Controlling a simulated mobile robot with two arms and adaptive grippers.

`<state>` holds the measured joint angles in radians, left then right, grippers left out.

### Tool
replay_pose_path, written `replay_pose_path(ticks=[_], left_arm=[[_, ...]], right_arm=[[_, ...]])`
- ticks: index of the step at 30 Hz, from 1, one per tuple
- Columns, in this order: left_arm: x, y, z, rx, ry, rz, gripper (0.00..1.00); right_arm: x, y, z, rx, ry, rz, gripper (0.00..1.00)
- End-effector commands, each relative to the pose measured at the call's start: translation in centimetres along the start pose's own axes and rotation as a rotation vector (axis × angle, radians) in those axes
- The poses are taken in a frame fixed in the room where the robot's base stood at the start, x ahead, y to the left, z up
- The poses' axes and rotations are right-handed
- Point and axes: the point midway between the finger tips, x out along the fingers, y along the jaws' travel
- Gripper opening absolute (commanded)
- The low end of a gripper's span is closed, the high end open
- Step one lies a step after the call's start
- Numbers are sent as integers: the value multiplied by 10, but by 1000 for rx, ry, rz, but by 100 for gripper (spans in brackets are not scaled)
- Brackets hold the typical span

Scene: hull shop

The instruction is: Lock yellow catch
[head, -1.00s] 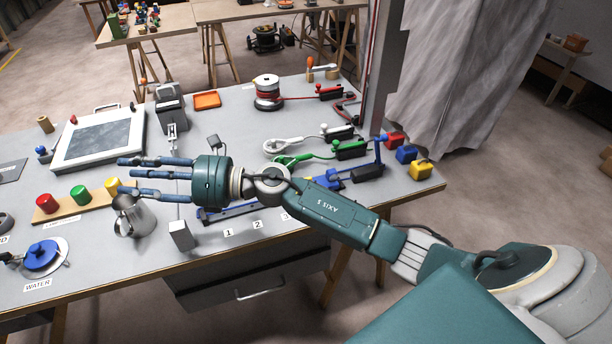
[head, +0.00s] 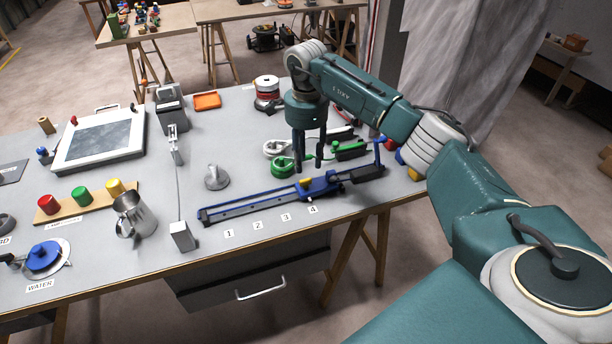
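A small yellow catch (head: 306,182) sits on the blue carriage (head: 322,187) of a long blue-and-grey rail clamp (head: 250,204) lying near the table's front edge, by the number labels. My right gripper (head: 310,166) points down just above and behind the yellow catch. Whether a fingertip touches the carriage I cannot tell. My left gripper is not in view.
A green cable coil (head: 283,168) lies left of my fingers, and a green-handled tool (head: 350,150) to the right. A grey knob (head: 216,178), a metal jug (head: 134,215) and a board with red, green and yellow buttons (head: 72,213) stand farther left.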

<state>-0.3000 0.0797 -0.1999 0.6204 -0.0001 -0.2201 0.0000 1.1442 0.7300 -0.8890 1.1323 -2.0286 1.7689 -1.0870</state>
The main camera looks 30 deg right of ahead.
Motion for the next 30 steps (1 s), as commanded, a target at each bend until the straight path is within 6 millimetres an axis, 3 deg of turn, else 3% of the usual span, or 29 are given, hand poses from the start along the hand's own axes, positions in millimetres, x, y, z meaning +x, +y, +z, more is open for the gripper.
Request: replay_pose_path(ticks=[10,15,23,24,29,30], left_arm=[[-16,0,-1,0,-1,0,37],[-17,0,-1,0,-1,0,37],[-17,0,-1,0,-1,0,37],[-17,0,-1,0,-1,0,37],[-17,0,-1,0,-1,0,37],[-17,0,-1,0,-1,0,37]], right_arm=[[60,1,1,1,-2,3,35],[72,0,1,-1,-2,0,35],[74,0,1,-1,-3,-1,35],[74,0,1,-1,-3,-1,33],[74,0,1,-1,-3,-1,2],[74,0,1,-1,-3,-1,0]])
